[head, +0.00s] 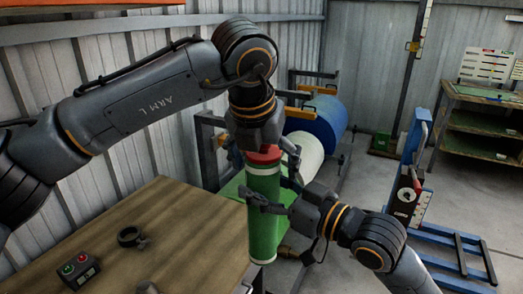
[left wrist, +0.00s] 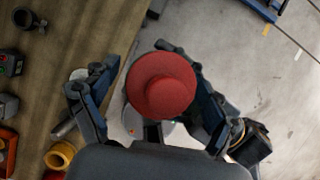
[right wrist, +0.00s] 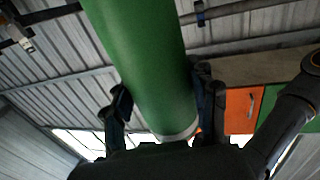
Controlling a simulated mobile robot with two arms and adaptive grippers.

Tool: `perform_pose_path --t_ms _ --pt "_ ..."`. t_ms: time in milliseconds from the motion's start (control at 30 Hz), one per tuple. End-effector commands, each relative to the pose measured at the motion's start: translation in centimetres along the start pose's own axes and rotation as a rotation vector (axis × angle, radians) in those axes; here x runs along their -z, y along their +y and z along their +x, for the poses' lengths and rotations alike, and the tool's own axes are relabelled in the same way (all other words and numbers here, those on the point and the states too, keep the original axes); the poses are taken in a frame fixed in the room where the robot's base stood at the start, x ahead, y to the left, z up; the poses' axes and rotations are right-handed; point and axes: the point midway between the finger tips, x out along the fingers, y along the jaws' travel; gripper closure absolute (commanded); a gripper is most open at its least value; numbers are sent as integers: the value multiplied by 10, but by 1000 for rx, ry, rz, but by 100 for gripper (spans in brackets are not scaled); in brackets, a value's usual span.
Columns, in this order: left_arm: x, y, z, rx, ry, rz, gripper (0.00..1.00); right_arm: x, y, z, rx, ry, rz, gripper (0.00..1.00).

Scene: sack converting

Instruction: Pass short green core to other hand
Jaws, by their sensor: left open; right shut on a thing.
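The short green core (head: 263,222) stands upright beside the table, with a red end piece (head: 264,155) at its top and a pale band below it. In the right wrist view the green core (right wrist: 148,60) runs between both fingers (right wrist: 160,100). My left gripper (head: 262,145) points down over the core's top. In the left wrist view its open fingers (left wrist: 125,72) lie on either side of the red end piece (left wrist: 162,84); I cannot tell whether they touch it.
The wooden table (head: 165,215) at left carries a button box (head: 78,270) and a dark ring clamp (head: 130,237). A blue roll (head: 318,125) and a white roll (head: 306,153) lie behind the core. A blue lift frame (head: 450,258) stands at right on open floor.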

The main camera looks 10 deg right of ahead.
Motion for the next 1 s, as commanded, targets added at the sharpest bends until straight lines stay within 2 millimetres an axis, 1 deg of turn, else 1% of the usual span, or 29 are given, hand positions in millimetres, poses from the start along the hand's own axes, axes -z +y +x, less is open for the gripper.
perform_pose_path --t_ms 100,333,367,400,467,500,567,600,667,700,767,800,833,1000 --pt "0 0 3 -1 -1 1 14 2 0 0 0 4 -1 100" --pt "0 0 4 -1 0 1 14 2 0 0 0 4 -1 100" --pt "0 0 4 -1 0 1 20 2 0 0 0 4 -1 100" --pt "0 0 4 0 0 1 28 2 0 0 0 4 -1 100" --pt "0 0 4 0 0 1 40 2 0 0 0 4 -1 100" --pt "0 0 4 0 0 1 48 2 0 0 0 4 -1 100" --pt "0 0 4 0 0 1 60 2 0 0 0 4 -1 100" --pt "0 -1 4 1 0 1 69 2 0 0 1 5 -1 100" --pt "0 -1 4 1 0 2 81 2 0 0 1 5 -1 100" --pt "0 -1 3 2 -2 2 87 2 -1 0 1 5 -1 40" --pt "0 -1 3 2 -2 2 87 2 -1 0 1 5 -1 28" --pt "0 -1 3 2 -2 2 87 2 0 0 1 4 -1 20" --pt "0 -1 3 2 -2 1 87 2 0 0 1 4 -1 16" --pt "0 0 3 1 -2 1 87 1 0 0 1 2 0 16"
